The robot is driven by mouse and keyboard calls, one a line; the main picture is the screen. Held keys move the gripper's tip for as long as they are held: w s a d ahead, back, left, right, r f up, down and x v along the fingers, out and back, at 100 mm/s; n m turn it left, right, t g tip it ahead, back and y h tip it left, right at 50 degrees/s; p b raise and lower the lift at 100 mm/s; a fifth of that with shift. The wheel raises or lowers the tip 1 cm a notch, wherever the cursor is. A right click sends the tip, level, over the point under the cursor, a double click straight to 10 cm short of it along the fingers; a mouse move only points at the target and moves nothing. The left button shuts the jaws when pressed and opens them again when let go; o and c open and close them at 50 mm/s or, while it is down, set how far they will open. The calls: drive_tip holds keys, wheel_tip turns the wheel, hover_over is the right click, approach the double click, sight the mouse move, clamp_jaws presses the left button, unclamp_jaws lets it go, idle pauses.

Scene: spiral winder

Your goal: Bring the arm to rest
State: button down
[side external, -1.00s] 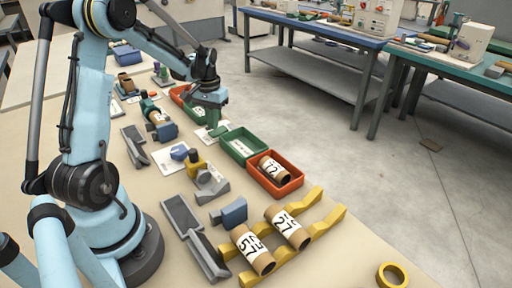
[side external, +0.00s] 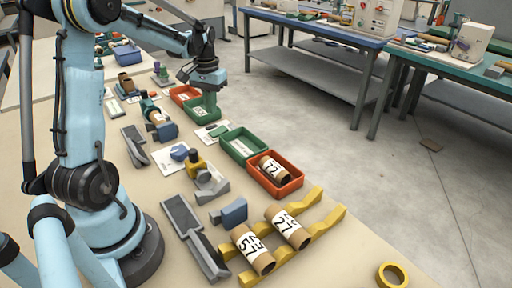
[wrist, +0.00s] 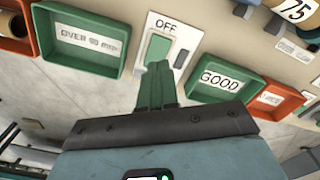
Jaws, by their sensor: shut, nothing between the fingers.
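My gripper (side external: 209,98) is above the row of trays at the back of the bench, with the arm stretched out to it. In the wrist view its green fingers (wrist: 158,68) are together and hold nothing. They point at a white switch plate (wrist: 172,45) marked OFF with a green rocker (wrist: 159,47). The fingertips overlap the rocker's lower edge in that view, but the side view shows the gripper raised above the plate (side external: 205,133).
A green tray marked GOOD (wrist: 220,82) and an orange-red tray (wrist: 275,101) lie right of the switch. Another green tray (side external: 240,144) and an orange tray (side external: 275,174) holding tube 72 (side external: 272,167) stand nearer.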

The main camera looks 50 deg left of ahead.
drive_tip(key=s+d+r+m+t, duration=0.1)
drive_tip(key=s+d+m+t, duration=0.1)
drive_tip(key=d, duration=0.6)
drive_tip(key=s+d+r+m+t, duration=0.2)
drive_tip(key=d, duration=0.6)
drive_tip(key=s+d+r+m+t, duration=0.2)
drive_tip(key=d+t, duration=0.1)
drive_tip(key=d, duration=0.6)
